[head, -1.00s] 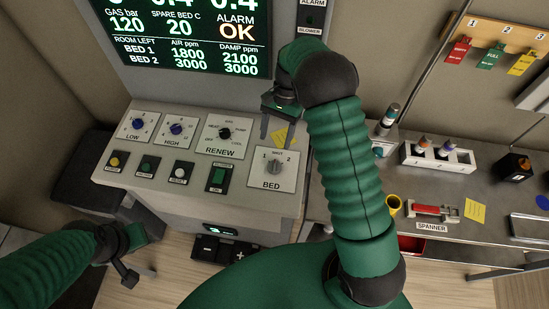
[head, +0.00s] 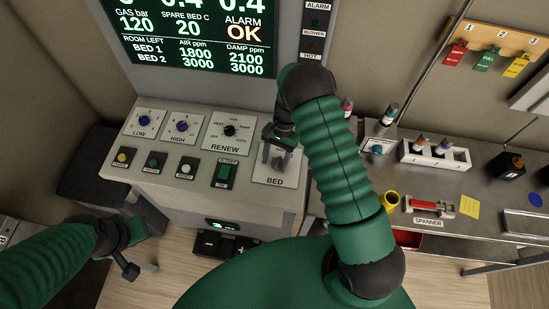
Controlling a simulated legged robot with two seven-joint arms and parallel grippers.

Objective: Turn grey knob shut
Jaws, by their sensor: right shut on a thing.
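The grey knob (head: 276,163) is on the white BED plate (head: 263,180), at the right end of the sloped console. My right gripper (head: 276,162) is over this plate, pointing down, and is shut on the knob, with a finger on each side. The gripper and the fingers hide most of the knob and the upper part of its plate, so I cannot tell where the knob points. My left gripper (head: 128,262) hangs low at the left, away from the console, and its fingers are not clear.
The RENEW knob (head: 229,130) is just left of my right gripper. The HIGH (head: 182,126) and LOW (head: 145,120) knobs are farther left, above a row of buttons. The screen (head: 200,35) stands behind. A side bench (head: 480,190) with a bottle rack and spanner is at the right.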

